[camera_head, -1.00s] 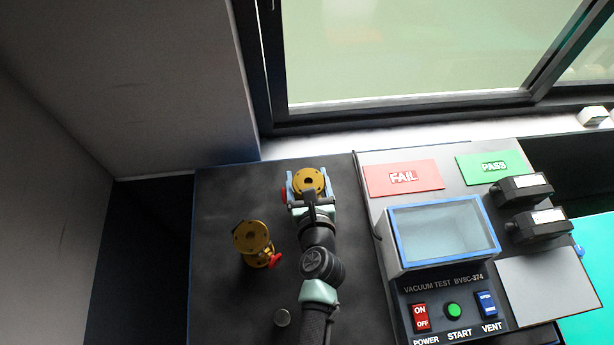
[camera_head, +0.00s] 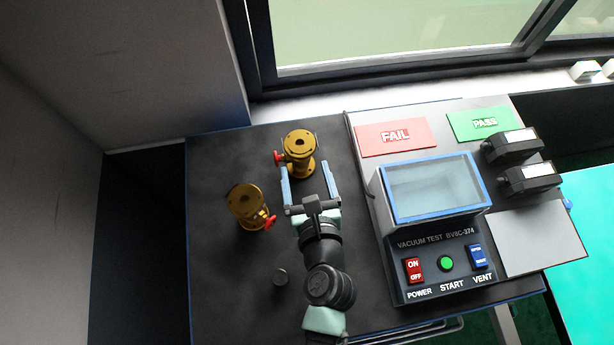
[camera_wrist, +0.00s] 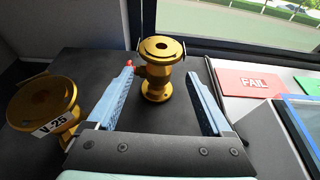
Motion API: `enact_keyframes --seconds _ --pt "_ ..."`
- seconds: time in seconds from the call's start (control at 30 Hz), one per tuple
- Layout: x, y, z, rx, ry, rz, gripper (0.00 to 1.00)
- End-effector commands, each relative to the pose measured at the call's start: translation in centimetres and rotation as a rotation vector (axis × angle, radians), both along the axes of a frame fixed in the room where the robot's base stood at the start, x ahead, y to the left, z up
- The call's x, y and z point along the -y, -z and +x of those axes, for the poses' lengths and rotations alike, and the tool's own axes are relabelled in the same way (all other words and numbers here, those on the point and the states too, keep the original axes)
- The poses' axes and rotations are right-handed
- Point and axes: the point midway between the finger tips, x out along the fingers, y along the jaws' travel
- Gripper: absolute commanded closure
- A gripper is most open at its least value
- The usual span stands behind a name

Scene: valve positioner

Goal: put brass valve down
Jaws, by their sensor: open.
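A brass valve (camera_head: 299,153) with a red handle stands upright on the dark worktop (camera_head: 220,285) near its back edge. It also shows upright in the wrist view (camera_wrist: 157,68), beyond my fingers. My gripper (camera_head: 308,174) is open and empty, its two blue fingers pointing at this valve from the near side and apart from its body. A second brass valve (camera_head: 247,206) with a red handle stands to the left and nearer. In the wrist view this second valve (camera_wrist: 42,103) carries a "V-25" label. The lower part of my arm is cut off by the frame edge.
The vacuum test box (camera_head: 432,192) with its buttons stands right of my gripper. A red FAIL pad (camera_head: 396,138) and a green PASS pad (camera_head: 482,124) lie behind it. The worktop's left side is clear.

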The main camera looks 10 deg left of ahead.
Motion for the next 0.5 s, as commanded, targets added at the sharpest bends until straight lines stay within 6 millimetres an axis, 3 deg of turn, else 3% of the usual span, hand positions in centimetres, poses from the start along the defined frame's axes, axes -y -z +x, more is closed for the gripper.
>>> enact_keyframes --seconds 0.2,0.5 --pt "0.5 -0.5 -1.1 0.000 0.000 0.000 0.16" --pt "0.4 -1.1 -0.7 0.023 -0.009 -0.024 0.16"
